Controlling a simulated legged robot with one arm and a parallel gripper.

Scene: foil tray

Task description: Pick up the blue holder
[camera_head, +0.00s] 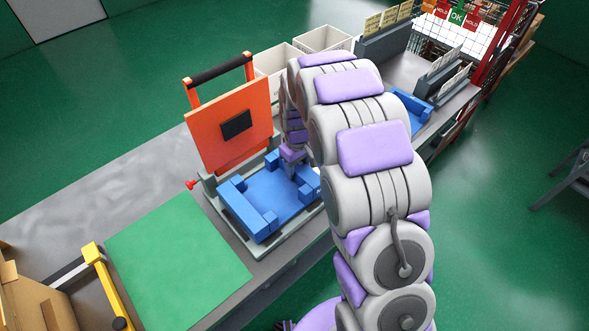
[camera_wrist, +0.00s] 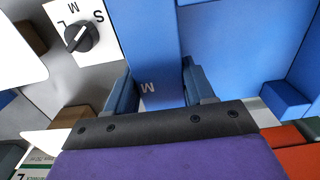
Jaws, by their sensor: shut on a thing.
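The blue holder (camera_head: 268,193) is a shallow tray with raised corner blocks. In the head view it sits in the grey base (camera_head: 285,235) in front of the upright orange lid. My gripper (camera_head: 295,170) is at its right-rear side, partly hidden by my arm. In the wrist view, my gripper's two fingers (camera_wrist: 158,92) are on either side of a blue bar (camera_wrist: 150,45) of the holder marked "M", shut on it. The hidden fingertips' exact contact does not show.
The orange lid (camera_head: 230,125) stands open behind the holder. A green mat (camera_head: 178,262) lies at left. Another blue holder (camera_head: 412,108) sits farther right on the bench. White bins (camera_head: 322,39) stand behind. A black selector knob (camera_wrist: 82,37) is beside the bar.

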